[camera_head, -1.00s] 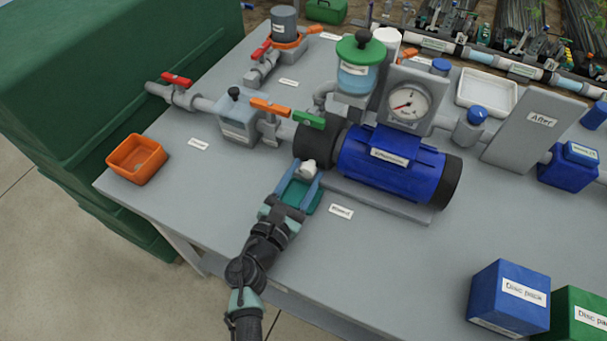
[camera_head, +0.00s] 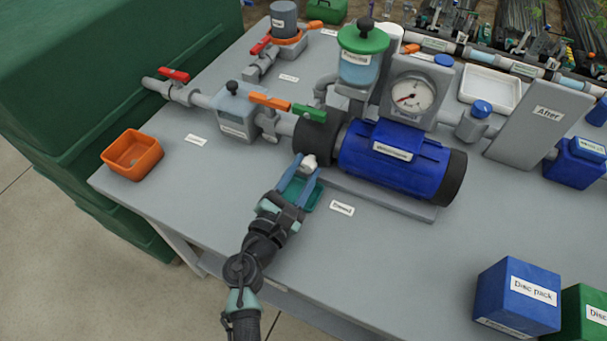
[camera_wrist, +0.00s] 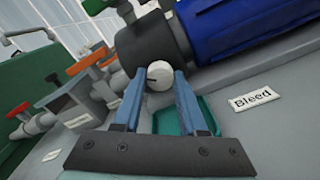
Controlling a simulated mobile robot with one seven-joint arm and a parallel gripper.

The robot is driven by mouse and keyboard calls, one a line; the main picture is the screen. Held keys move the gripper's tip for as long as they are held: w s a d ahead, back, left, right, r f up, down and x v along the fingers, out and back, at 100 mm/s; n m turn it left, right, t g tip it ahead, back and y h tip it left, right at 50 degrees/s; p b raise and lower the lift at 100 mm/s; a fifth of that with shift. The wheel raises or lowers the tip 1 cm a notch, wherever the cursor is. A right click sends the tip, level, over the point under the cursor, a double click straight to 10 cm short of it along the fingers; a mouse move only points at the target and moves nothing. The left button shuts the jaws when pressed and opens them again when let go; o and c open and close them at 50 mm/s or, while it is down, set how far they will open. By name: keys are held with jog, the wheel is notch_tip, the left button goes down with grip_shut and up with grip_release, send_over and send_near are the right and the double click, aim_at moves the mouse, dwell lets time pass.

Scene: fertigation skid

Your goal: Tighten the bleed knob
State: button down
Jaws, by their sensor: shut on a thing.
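The bleed knob is a small white round knob (camera_head: 309,162) on the front of the pump's dark grey end. It also shows in the wrist view (camera_wrist: 159,75), with a short dark mark on its face. My gripper (camera_head: 300,168) has its two blue fingers on either side of the knob, and it is shut on it. In the wrist view the fingertips (camera_wrist: 160,80) meet the knob's left and right lower sides. A teal tray (camera_head: 312,197) lies on the table below the knob, partly hidden by the fingers. The "Bleed" label (camera_wrist: 253,99) is to its right.
The blue pump motor (camera_head: 395,155) is right of the knob. A pressure gauge (camera_head: 411,95) and green-lidded pot (camera_head: 361,60) stand behind. A green-handled valve (camera_head: 308,113) is just above.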

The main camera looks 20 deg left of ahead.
jog(key=m+b, duration=0.2)
jog(key=m, duration=0.1)
jog(key=m+b, duration=0.3)
jog(key=shift+f+m, duration=0.2)
jog(key=shift+m, duration=0.1)
jog(key=m+b, duration=0.3)
jog(key=m, duration=0.1)
jog(key=shift+r+m+b, duration=0.15)
jog(key=shift+m+b, duration=0.2)
jog(key=shift+m, duration=0.05)
jog(key=shift+r, duration=0.1)
jog(key=shift+c, duration=2.3)
grip_release()
jog(key=s, duration=1.3)
jog(key=shift+a, duration=0.25)
